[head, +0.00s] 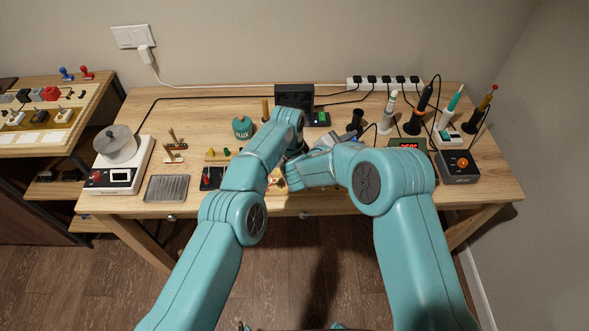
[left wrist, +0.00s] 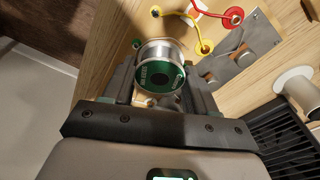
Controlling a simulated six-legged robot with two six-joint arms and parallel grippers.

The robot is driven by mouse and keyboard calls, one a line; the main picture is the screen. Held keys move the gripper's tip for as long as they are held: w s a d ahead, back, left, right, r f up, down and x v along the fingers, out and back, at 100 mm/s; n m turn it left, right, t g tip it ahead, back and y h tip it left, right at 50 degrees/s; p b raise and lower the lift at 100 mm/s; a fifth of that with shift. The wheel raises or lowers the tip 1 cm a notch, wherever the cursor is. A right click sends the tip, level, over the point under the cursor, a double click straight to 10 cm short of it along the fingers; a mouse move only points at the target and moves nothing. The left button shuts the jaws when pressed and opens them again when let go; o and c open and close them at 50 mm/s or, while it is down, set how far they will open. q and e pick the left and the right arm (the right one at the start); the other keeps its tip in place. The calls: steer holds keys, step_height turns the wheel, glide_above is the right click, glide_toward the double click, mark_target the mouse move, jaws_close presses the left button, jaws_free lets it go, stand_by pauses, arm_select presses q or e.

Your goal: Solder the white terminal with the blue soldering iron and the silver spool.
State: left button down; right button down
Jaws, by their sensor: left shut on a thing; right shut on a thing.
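The silver spool (left wrist: 160,72), a wound coil with a green label, sits between the fingers of my left gripper (left wrist: 158,92) in the left wrist view. In the head view that gripper and the spool are hidden behind my left forearm. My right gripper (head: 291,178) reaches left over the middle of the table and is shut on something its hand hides. I cannot make out the blue soldering iron in it. A metal plate (left wrist: 238,66) lies beyond the spool, with red (left wrist: 237,18) and yellow (left wrist: 205,47) ringed wire ends beside it.
Several soldering tools, one teal-handled (head: 453,100), stand at the right. A black holder (head: 355,122) stands near the middle. A hot-plate device (head: 118,150) and grey tray (head: 166,189) are left.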

steer(key=shift+r, duration=2.4)
arm_select(q)
steer(key=shift+s+f, duration=0.1)
steer(key=shift+f, duration=0.05)
arm_select(e)
step_height(320, 180, up, 2)
steer(key=shift+r, duration=0.15)
arm_select(q)
steer(key=shift+s+d+f, duration=0.1)
steer(key=shift+d, duration=0.1)
arm_select(e)
steer(key=shift+w+a+r, duration=0.1)
steer(key=shift+r, duration=0.1)
arm_select(q)
steer(key=shift+a+r, duration=0.25)
steer(key=shift+r, duration=0.1)
arm_select(e)
steer(key=shift+f, duration=0.25)
arm_select(q)
steer(key=s+a+r, duration=0.1)
steer(key=a+r, duration=0.3)
steer(key=shift+s+a+r, duration=0.25)
steer(key=shift+r, duration=0.15)
